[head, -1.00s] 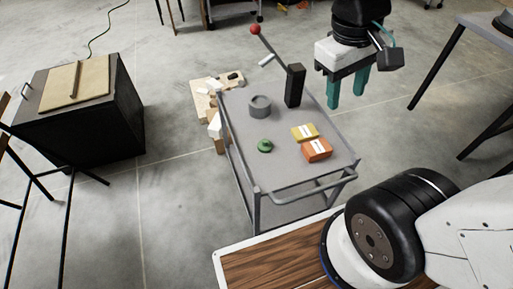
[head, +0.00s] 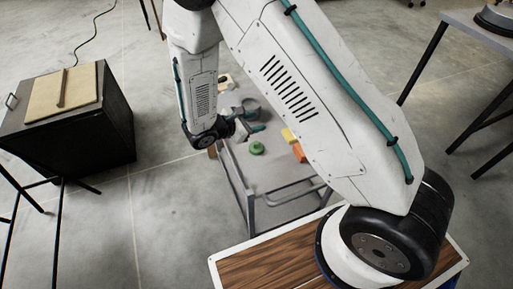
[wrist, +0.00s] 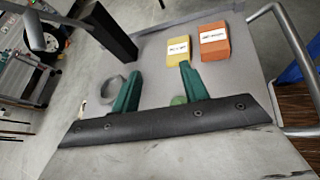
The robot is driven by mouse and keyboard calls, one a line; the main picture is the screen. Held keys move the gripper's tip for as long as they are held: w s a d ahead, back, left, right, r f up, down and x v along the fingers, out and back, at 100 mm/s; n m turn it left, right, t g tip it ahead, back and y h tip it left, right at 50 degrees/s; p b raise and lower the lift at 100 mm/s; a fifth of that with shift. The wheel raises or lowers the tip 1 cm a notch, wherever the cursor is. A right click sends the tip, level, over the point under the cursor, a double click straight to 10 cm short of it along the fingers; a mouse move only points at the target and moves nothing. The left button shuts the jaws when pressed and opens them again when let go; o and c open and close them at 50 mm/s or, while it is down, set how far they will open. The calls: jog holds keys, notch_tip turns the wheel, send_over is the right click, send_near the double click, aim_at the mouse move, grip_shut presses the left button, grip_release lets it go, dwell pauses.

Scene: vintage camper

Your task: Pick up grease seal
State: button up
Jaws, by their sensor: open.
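A small round green piece (head: 257,148), which looks like the grease seal, lies on the grey cart top (head: 280,178). In the wrist view the green piece (wrist: 179,100) is partly hidden behind the gripper, close to the left side of the right finger. My gripper (wrist: 160,70) has its two teal fingers apart with nothing held between them. In the head view my gripper (head: 250,119) is over the cart, just beyond the green piece and close to a grey ring (head: 251,104). The grey ring (wrist: 109,89) shows left of the left finger in the wrist view.
A yellow box (wrist: 178,54) and an orange box (wrist: 213,42) lie on the cart. A dark upright post (wrist: 108,32) stands near the grey ring. The cart's handle rail (wrist: 288,62) runs along one end. A black cabinet (head: 70,125) stands at the left.

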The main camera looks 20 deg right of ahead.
aim_at(255, 144)
jog(key=a+f+n+t, duration=0.1)
jog(key=f, duration=0.2)
jog(key=a+f+n+t, duration=0.1)
jog(key=f+n, duration=0.1)
jog(key=f, duration=0.2)
jog(key=a+f+n, duration=0.1)
jog(key=f, duration=0.3)
jog(key=shift+a+n+t+y, duration=0.15)
jog(key=shift+n+t+y, duration=0.15)
jog(key=shift+n+t, duration=0.1)
jog(key=shift+f, duration=0.45)
jog(key=x, duration=0.7)
jog(key=shift+s+d+f, duration=0.15)
jog(key=shift+d+f, duration=0.05)
jog(key=shift+d, duration=0.15)
grip_shut()
